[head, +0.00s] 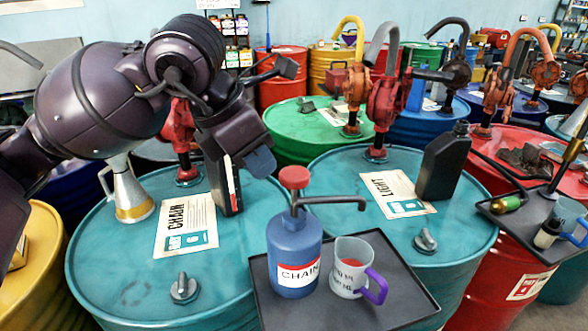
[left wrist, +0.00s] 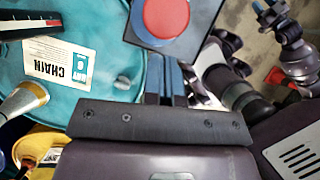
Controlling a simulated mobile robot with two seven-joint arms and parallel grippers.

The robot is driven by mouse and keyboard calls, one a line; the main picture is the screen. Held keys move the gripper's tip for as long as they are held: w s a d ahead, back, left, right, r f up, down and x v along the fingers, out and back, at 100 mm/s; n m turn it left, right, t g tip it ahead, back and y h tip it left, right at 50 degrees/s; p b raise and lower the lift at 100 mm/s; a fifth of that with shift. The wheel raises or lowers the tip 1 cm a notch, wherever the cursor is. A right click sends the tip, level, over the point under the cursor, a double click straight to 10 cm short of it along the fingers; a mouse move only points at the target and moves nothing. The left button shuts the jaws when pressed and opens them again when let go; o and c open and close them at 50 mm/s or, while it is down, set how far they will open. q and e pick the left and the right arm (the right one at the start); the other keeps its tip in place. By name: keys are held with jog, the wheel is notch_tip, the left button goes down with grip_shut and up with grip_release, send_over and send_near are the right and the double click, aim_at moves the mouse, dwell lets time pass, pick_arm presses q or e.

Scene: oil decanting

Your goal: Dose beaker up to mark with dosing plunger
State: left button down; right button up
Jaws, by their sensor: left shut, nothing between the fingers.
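The dosing bottle (head: 294,245) is blue, labelled CHAIN, with a red plunger cap (head: 294,177) and a grey spout pointing right. The clear beaker (head: 343,285) with a purple handle stands upright right of it, below the spout end. Something red shows on or in the beaker; its level is unclear. My left gripper (head: 262,162) is shut and empty, above and left of the cap, apart from it. In the left wrist view the cap (left wrist: 166,18) is beyond the shut fingers (left wrist: 167,82); the beaker is not visible. My right gripper cannot be made out clearly.
Bottle and beaker stand on a dark tray (head: 385,315) at the front of teal drums. A black canister (head: 443,165), a metal funnel can (head: 128,190) and hand pumps (head: 386,100) stand around. A second tray (head: 520,215) is at right.

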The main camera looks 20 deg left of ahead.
pick_arm(q)
jog(key=v, duration=0.9)
jog(key=shift+p, duration=0.45)
jog(key=shift+f, duration=0.1)
dwell(0.8)
